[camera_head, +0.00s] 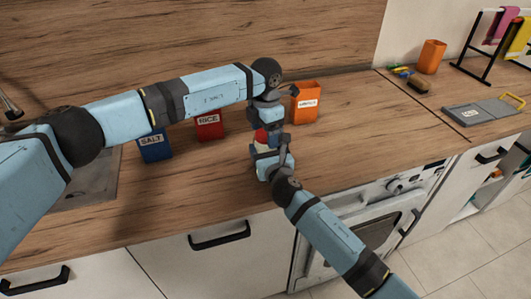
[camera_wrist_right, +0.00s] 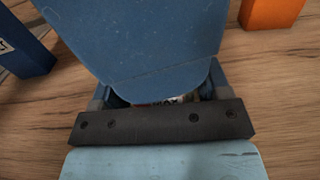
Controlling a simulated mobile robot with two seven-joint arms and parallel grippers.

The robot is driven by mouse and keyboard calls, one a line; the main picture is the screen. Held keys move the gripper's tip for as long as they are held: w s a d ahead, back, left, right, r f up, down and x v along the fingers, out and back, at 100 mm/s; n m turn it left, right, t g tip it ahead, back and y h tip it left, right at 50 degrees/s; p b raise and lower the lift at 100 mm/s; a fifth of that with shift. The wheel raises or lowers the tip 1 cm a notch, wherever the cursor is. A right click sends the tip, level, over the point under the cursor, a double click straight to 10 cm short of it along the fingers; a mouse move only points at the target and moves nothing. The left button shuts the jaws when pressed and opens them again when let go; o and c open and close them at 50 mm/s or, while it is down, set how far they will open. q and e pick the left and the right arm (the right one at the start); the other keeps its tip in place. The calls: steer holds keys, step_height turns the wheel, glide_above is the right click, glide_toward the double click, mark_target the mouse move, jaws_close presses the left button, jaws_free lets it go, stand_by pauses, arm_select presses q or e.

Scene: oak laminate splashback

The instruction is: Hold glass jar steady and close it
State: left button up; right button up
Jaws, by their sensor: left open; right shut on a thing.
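The glass jar (camera_head: 261,149) stands on the wooden worktop and is mostly hidden by my arms; a pale strip of it shows in the head view. A red lid (camera_head: 261,136) is at its top; I cannot tell whether it is seated. My right gripper (camera_head: 268,160) is shut around the jar from the front. My left gripper (camera_head: 264,126) is open, just above the lid, its fingers partly hidden. In the right wrist view, a small lettered part of the jar (camera_wrist_right: 165,101) shows between the right fingers, and a blue arm part covers the rest.
A blue SALT box (camera_head: 154,146), a red RICE box (camera_head: 209,126) and an orange box (camera_head: 305,103) stand behind and beside the jar. The worktop's front edge is close to the jar.

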arm_select(q)
steer(key=shift+r, duration=2.25)
steer(key=shift+c, duration=0.4)
steer(key=r+n, duration=0.1)
steer(key=n, duration=0.2)
steer(key=shift+r, duration=0.4)
steer(key=r+n, duration=0.1)
steer(key=n, duration=0.2)
steer(key=shift+r+n, duration=0.3)
steer(key=shift+r, duration=0.05)
steer(key=shift+f, duration=0.1)
steer(key=shift+f, duration=3.9)
steer(key=shift+c, duration=0.5)
